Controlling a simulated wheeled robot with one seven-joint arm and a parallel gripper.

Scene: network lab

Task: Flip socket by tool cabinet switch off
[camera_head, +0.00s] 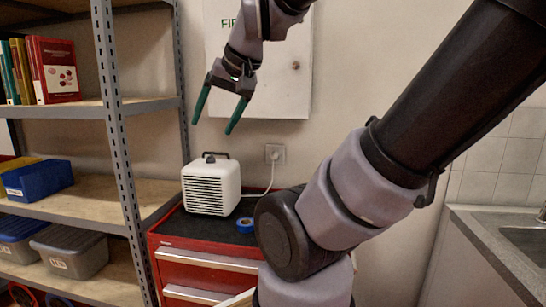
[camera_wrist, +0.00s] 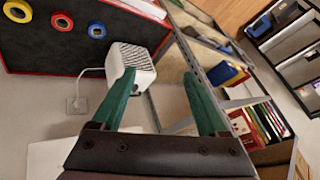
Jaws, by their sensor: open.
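The white socket (camera_head: 275,153) is on the wall just above the red tool cabinet (camera_head: 205,257), with a white plug and cord in it. It also shows in the wrist view (camera_wrist: 77,104), at the left. Its switch is too small to tell on or off. My gripper (camera_head: 217,123) is open and empty, with green fingers pointing down. It hangs in the air above a white heater, up and to the left of the socket in the head view. In the wrist view the fingers (camera_wrist: 158,78) are spread apart, and the socket lies left of them. Nothing touches the socket.
A white heater (camera_head: 211,187) and a blue tape roll (camera_head: 245,225) sit on the cabinet's black top. A white wall box (camera_head: 285,90) is above the socket. Metal shelving (camera_head: 119,150) with books and bins stands left; a sink counter (camera_head: 490,250) stands right.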

